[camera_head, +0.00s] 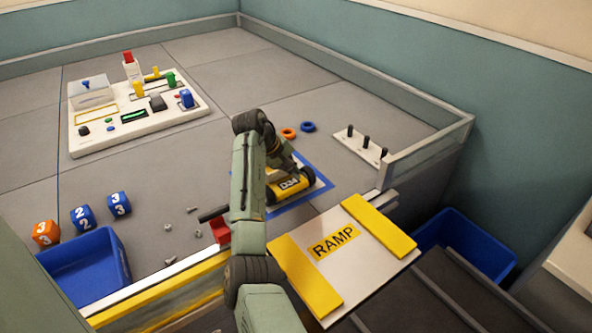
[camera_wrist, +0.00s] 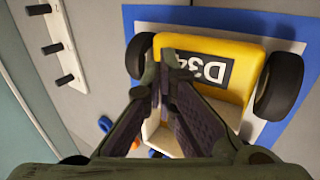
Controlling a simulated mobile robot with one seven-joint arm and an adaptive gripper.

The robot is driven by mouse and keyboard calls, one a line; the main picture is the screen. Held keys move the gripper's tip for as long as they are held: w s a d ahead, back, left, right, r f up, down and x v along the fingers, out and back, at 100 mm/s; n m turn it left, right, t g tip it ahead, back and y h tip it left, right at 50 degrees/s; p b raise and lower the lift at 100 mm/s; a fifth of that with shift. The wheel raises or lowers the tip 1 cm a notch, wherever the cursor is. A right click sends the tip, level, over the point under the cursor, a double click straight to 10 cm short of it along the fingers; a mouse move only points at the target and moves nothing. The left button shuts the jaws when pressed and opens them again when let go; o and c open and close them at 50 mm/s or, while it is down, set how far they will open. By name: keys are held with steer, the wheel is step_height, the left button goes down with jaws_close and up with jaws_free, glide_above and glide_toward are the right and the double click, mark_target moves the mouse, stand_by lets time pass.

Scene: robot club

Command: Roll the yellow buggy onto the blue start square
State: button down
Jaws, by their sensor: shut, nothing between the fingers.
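The yellow buggy (camera_head: 291,187) has black wheels and a label beginning "D3". In the head view it stands at the blue-outlined start square (camera_head: 322,186), mostly inside the outline as far as I can see; my arm hides part of both. In the wrist view the buggy (camera_wrist: 245,75) fills the middle, with the blue outline (camera_wrist: 297,47) beyond its wheels. My gripper (camera_wrist: 166,60) is shut and empty, its fingertips over the buggy's body beside the label. I cannot tell whether the tips touch it.
A ramp (camera_head: 335,240) with yellow strips lies in front. A peg board (camera_head: 362,147), orange ring (camera_head: 289,133) and blue ring (camera_head: 308,126) lie behind the square. Small screws and a red block (camera_head: 220,230) lie left of my arm. A control panel (camera_head: 140,112) stands at the back left.

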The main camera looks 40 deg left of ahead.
steer(key=shift+s+a+r+p, duration=0.6)
steer(key=shift+a+r, duration=0.1)
steer(key=shift+r, duration=0.1)
steer(key=shift+p+v, duration=0.55)
steer(key=shift+v, duration=0.3)
steer(key=shift+w+a+r+p, duration=0.15)
steer(key=shift+r+p, duration=0.1)
steer(key=shift+p, duration=0.1)
steer(key=r, duration=0.1)
steer(key=r+p, duration=0.1)
steer(key=r, duration=0.1)
steer(key=d+r+p, duration=0.1)
steer(key=r, duration=0.1)
steer(key=shift+w+r, duration=0.2)
steer(key=shift+w, duration=0.1)
steer(key=shift+a, duration=0.1)
